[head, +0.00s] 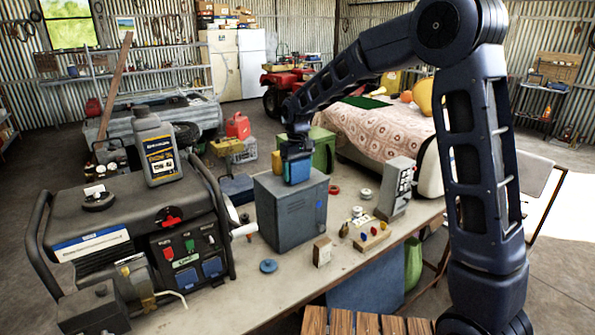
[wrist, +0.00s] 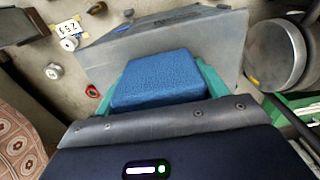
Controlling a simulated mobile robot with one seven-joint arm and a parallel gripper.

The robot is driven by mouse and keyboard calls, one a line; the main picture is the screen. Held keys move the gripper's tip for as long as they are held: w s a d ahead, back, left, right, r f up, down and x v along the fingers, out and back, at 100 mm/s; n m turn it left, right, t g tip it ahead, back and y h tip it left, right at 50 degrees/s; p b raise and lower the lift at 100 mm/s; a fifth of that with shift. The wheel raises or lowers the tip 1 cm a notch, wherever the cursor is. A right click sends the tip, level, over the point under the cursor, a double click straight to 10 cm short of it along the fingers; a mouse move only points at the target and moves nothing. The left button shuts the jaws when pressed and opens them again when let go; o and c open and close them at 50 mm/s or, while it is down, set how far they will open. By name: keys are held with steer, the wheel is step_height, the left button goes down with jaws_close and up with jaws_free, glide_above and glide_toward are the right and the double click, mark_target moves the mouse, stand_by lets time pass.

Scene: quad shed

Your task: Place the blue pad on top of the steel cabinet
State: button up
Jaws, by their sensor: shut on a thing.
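The steel cabinet (head: 287,215) is a grey box standing on the workbench in the middle of the head view. My gripper (head: 296,158) is right above the cabinet's top, pointing down. It is shut on the blue pad (head: 297,172), which hangs upright just above or on the cabinet top; I cannot tell whether they touch. In the wrist view the blue pad (wrist: 157,80) fills the space between the teal fingers, with the grey cabinet (wrist: 215,45) beyond it. The pad's upper part is hidden by the gripper.
A generator (head: 130,240) with an oil bottle (head: 157,150) on it stands left of the cabinet. A green canister (head: 322,150) is behind. A grey switch box (head: 396,188) and small parts lie to the right. A small carton (head: 322,251) and a blue disc (head: 268,266) lie in front.

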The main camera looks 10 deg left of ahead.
steer(key=shift+f, duration=0.15)
steer(key=o, duration=0.9)
steer(key=shift+o, duration=0.2)
step_height(320, 180, up, 12)
steer(key=shift+r, duration=0.15)
steer(key=s+d+r+m+t, duration=0.1)
steer(key=s+d+r+m, duration=0.15)
steer(key=d, duration=1.05)
steer(key=s+d+r+m+t, duration=0.1)
steer(key=s+d+r+m, duration=0.2)
steer(key=d, duration=1)
steer(key=s+d+f+m+t, duration=0.1)
steer(key=s+d+f, duration=0.2)
steer(key=s+d, duration=0.6)
steer(key=s+d+f+m+t, duration=0.1)
steer(key=s+d+f, duration=0.3)
steer(key=s+d, duration=0.4)
steer(key=shift+s+d+m+t, duration=0.3)
steer(key=shift+s+d+m, duration=0.1)
steer(key=shift+m, duration=0.35)
